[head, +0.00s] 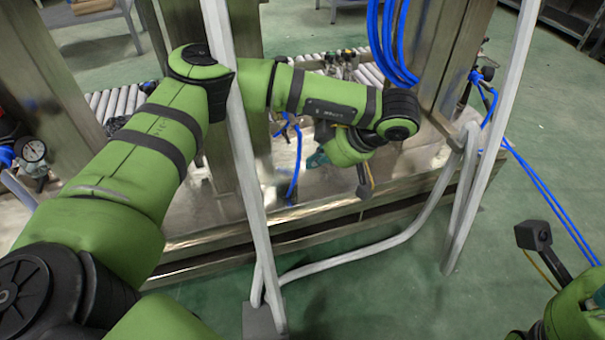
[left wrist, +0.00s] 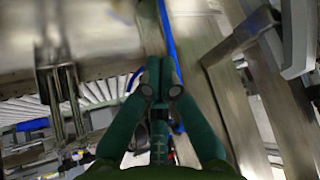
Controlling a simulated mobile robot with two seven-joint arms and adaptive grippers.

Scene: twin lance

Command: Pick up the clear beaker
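I cannot make out the clear beaker in either view. My left arm reaches across the head view, and its teal left gripper (head: 317,159) hangs over the metal work surface (head: 350,185), partly hidden by its own wrist. In the left wrist view the two dark green fingers of the left gripper (left wrist: 159,62) come together at their tips, with nothing visible held between them. Only a teal bit of my right gripper (head: 600,297) shows at the lower right edge of the head view; its fingers are out of frame.
A grey tubular frame (head: 243,160) stands in front of the left arm. Blue hoses (head: 392,45) hang by a steel post (head: 450,60). A roller conveyor (head: 370,75) runs behind. A pressure gauge (head: 33,150) is at left. Green floor (head: 400,290) is open in front.

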